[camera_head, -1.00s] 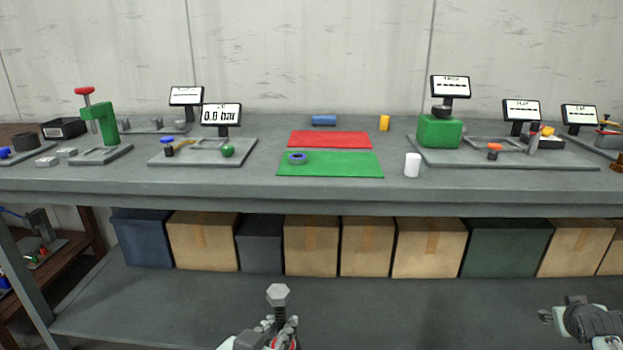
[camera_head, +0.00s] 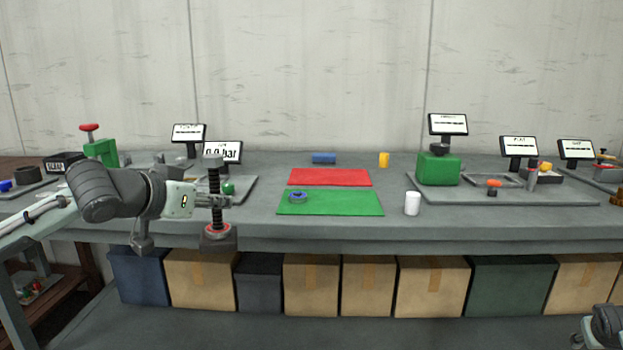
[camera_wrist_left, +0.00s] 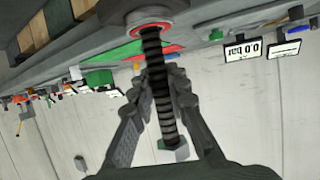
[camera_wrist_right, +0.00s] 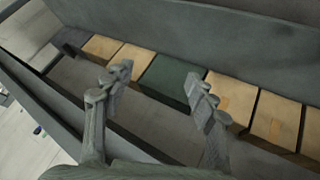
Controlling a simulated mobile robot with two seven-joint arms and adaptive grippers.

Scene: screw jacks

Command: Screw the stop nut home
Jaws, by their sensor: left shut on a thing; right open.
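My left gripper (camera_head: 213,201) is shut on the dark threaded spindle of a screw jack (camera_head: 217,236). It holds the jack upright, raised in front of the bench's left part. The jack has a grey hex head on top and a dark base with a red ring around the spindle's foot. In the left wrist view the fingers close on the spindle (camera_wrist_left: 156,62) between base and head. A small blue-and-dark ring (camera_head: 298,197), possibly the stop nut, lies on the green mat (camera_head: 345,203). My right gripper (camera_wrist_right: 163,80) is open and empty, in front of the lower shelf.
A red mat (camera_head: 330,177) lies behind the green one. A white cylinder (camera_head: 412,204), a blue cylinder (camera_head: 324,158) and a yellow one (camera_head: 384,160) stand or lie nearby. A green block station (camera_head: 438,170) is at right.

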